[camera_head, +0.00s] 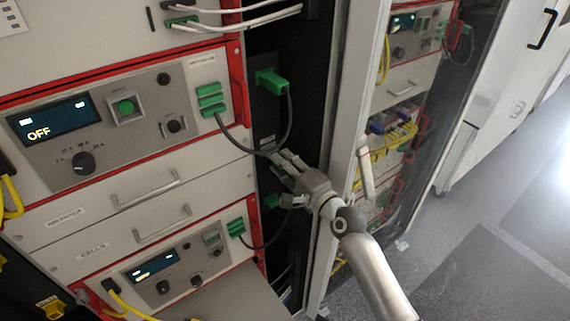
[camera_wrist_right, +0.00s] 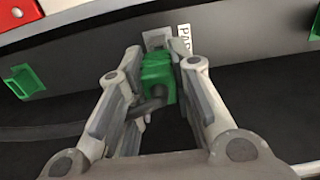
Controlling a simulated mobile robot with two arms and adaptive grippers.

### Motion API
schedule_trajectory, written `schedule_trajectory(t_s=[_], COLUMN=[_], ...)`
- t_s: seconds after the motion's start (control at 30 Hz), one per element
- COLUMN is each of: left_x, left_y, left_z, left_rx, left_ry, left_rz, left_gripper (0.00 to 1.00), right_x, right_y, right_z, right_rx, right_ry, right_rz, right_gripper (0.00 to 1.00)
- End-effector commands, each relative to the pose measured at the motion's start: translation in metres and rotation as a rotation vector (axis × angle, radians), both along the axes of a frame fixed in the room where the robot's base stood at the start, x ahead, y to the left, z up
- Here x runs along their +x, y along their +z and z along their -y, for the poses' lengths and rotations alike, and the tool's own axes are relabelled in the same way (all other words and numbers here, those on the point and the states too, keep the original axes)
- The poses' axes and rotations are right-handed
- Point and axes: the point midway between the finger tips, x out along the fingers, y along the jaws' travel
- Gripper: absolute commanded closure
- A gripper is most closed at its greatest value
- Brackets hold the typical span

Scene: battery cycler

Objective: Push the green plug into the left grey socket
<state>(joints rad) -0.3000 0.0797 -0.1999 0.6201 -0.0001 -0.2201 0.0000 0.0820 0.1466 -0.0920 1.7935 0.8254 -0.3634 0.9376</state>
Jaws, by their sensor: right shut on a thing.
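In the right wrist view my right gripper (camera_wrist_right: 161,68) is shut on a green plug (camera_wrist_right: 158,76), one finger on each side of it. A dark cable leaves the plug toward the lower left. Directly behind the plug a grey socket (camera_wrist_right: 156,38) shows on the dark strip, beside a partly hidden white label. The plug overlaps the socket in this view; I cannot tell how deep it sits. In the head view my right gripper (camera_head: 281,178) reaches to the dark strip beside the instrument rack, and its fingers hide much of the held plug. My left gripper is not in view.
Another green plug with a cable (camera_head: 272,82) sits higher on the dark strip. Dark cables loop from the instrument panel (camera_head: 140,115) close to my gripper. A pale cabinet post (camera_head: 347,110) stands just right of the gripper. Open floor (camera_head: 470,250) lies farther right.

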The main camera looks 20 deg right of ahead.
Motion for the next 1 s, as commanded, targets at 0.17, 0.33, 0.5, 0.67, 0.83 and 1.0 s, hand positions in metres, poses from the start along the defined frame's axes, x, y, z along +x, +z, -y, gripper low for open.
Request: schedule_trajectory(t_s=[0.17, 0.33, 0.5, 0.67, 0.83, 1.0], left_x=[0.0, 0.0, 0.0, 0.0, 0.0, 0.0], left_y=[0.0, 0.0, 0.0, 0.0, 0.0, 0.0], left_z=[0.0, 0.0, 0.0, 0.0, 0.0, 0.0], left_rx=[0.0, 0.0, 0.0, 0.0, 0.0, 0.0], left_ry=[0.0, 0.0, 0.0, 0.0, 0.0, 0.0], left_rz=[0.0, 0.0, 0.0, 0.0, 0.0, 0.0], left_gripper=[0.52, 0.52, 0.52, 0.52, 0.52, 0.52], right_x=[0.003, 0.005, 0.008, 0.01, 0.011, 0.011], right_y=[0.001, 0.001, 0.001, 0.001, 0.001, 0.001], right_z=[-0.001, -0.002, -0.003, -0.004, -0.004, -0.004], right_rx=[0.001, 0.0, 0.001, 0.0, -0.001, 0.0], right_ry=[0.0, 0.0, 0.0, 0.0, 0.0, 0.0], right_rz=[0.002, 0.002, 0.002, 0.001, 0.001, 0.001], right_gripper=[0.92, 0.92, 0.92, 0.92, 0.92, 0.69])
